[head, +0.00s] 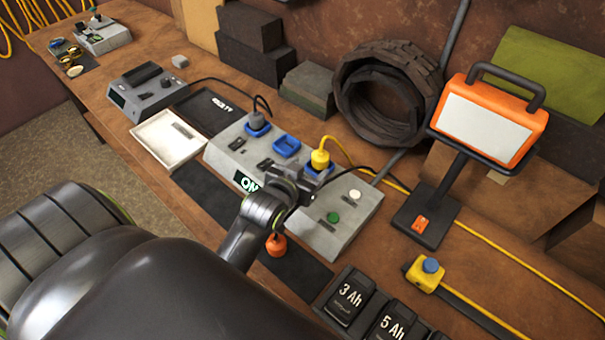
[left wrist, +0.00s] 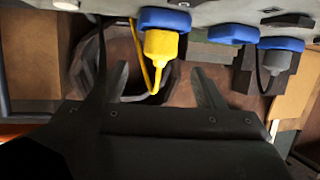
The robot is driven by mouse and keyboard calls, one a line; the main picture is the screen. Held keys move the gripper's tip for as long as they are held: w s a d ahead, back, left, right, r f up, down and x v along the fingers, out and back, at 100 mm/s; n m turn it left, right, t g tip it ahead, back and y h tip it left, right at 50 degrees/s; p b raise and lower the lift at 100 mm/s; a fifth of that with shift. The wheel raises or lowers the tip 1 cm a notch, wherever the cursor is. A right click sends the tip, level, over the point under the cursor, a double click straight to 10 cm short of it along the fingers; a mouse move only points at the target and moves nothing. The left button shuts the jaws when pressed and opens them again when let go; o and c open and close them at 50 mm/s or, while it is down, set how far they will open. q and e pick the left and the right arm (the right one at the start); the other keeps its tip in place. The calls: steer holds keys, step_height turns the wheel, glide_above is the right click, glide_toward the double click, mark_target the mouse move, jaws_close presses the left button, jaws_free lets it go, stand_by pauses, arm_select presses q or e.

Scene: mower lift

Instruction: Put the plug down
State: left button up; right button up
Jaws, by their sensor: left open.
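The yellow plug (head: 320,158) stands in a blue socket on the grey power box (head: 222,152), with its yellow cable running off to the right. In the left wrist view the yellow plug (left wrist: 161,55) shows beyond and between the two spread fingers. My left gripper (head: 297,185) is open and empty, just in front of the plug; touching cannot be seen. A grey plug (head: 256,121) sits in another blue socket, and it also shows in the left wrist view (left wrist: 277,61). The blue socket between them (head: 286,146) is empty. My right gripper is not in view.
An orange work lamp (head: 490,120) stands at the right behind a yellow block with a blue button (head: 426,273). Battery packs (head: 349,295) lie at the front. A white tray (head: 168,139) and a grey device (head: 146,92) stand to the left.

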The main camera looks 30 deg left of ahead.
arm_select(q)
steer(key=shift+v, duration=1.3)
steer(key=shift+w, duration=0.1)
